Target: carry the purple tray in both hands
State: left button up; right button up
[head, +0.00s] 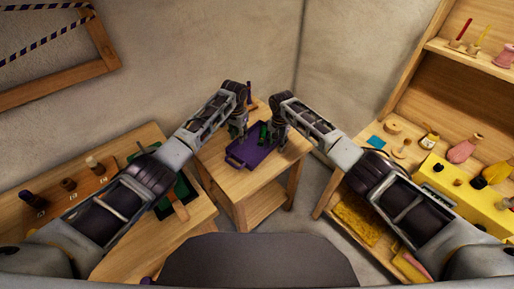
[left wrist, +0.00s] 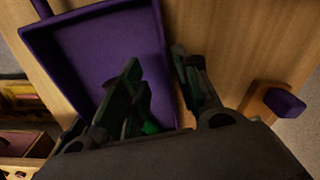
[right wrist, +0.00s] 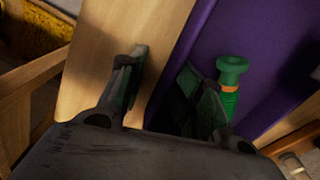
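The purple tray (head: 246,153) rests on a small wooden table (head: 236,183), with a handle at its near end. My right gripper (right wrist: 165,90) is open over the opposite wall, one finger inside near the spool, the other over bare table. Gaps show between the fingers and walls. The arms hide part of the tray in the head view.
A wooden piece with a purple top (left wrist: 285,103) stands near the table's edge beside my left gripper. A bench (head: 120,236) with pegs is on the left. A shelf unit (head: 440,105) with a yellow stand is on the right. Walls close in behind the table.

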pick_arm(q)
notch_tip(320, 180, up, 7)
jog(key=shift+a, duration=0.25)
pick_arm(e)
jog(key=shift+w+d+f, duration=0.1)
jog(key=shift+w+f, duration=0.05)
jog(key=shift+f, duration=0.35)
pick_arm(q)
jog(key=shift+f, duration=0.1)
pick_arm(e)
jog(key=shift+r, duration=0.15)
jog(key=shift+w+r, duration=0.3)
jog(key=shift+r, duration=0.5)
jog(key=r, duration=0.4)
jog(key=shift+s, duration=0.2)
pick_arm(q)
jog(key=shift+w+f, duration=0.1)
pick_arm(e)
jog(key=shift+a+r, duration=0.2)
jog(key=shift+r, duration=1.2)
pick_arm(q)
jog(key=shift+d+f, duration=0.1)
jog(key=shift+d, duration=0.05)
pick_arm(e)
jog(key=shift+s+d+f, duration=0.1)
